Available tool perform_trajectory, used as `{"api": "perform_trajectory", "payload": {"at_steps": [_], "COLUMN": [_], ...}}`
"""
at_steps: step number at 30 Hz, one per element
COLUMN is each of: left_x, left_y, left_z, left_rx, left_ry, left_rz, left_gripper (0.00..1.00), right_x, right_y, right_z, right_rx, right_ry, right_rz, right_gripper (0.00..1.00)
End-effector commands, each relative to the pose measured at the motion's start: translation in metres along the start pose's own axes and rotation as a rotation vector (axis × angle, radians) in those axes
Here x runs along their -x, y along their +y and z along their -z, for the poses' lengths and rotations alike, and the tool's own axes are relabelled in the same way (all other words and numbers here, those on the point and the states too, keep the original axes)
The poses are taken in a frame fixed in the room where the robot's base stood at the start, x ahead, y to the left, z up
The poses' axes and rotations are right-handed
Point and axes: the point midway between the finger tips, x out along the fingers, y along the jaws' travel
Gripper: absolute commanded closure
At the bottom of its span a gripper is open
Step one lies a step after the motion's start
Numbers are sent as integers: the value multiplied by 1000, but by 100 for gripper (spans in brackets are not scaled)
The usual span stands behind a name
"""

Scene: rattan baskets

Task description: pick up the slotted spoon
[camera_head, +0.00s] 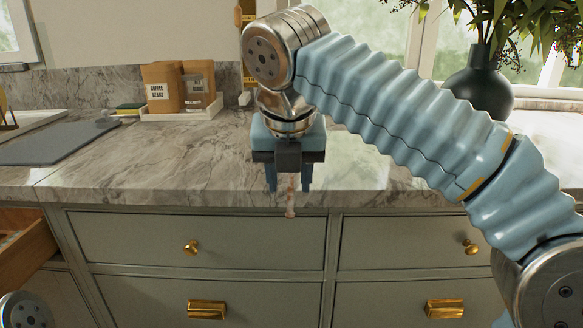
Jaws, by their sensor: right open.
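A thin pinkish-brown handle (290,204), likely the slotted spoon's, sticks out over the front edge of the marble counter. The rest of it is hidden behind my right gripper, so I cannot see any slotted head. My right gripper (288,187) points down at the counter's front edge, with its two blue fingers apart. The handle shows between the fingers, and I cannot tell whether they touch it. My left gripper is not in view; only a round metal part of my arm shows at the bottom left.
The marble counter (150,165) has free room left of my gripper. A grey board (58,143) lies at the left. A white tray (182,114) with coffee packages stands at the back. A dark vase (478,88) stands back right. An open drawer (25,250) juts out at the left.

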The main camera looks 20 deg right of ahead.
Motion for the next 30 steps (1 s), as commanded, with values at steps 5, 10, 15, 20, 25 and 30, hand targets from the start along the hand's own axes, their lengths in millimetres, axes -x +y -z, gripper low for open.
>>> {"api": "perform_trajectory", "payload": {"at_steps": [5,10,15,20,25,30], "left_x": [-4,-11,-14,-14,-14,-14], "left_y": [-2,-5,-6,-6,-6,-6], "left_z": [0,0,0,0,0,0], "left_rx": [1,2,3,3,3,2], "left_ry": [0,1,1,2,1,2], "left_rz": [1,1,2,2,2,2], "left_gripper": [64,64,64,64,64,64], "right_x": [-16,-44,-59,-60,-60,-60], "right_y": [0,-2,-1,-1,-1,-1], "right_z": [0,-5,-5,-5,-5,-5], "right_rx": [-1,-2,-1,-2,-2,-2], "right_ry": [1,3,1,0,0,0], "right_rz": [1,2,-1,-2,-1,-1], "right_gripper": [58,58,58,58,75,100]}}
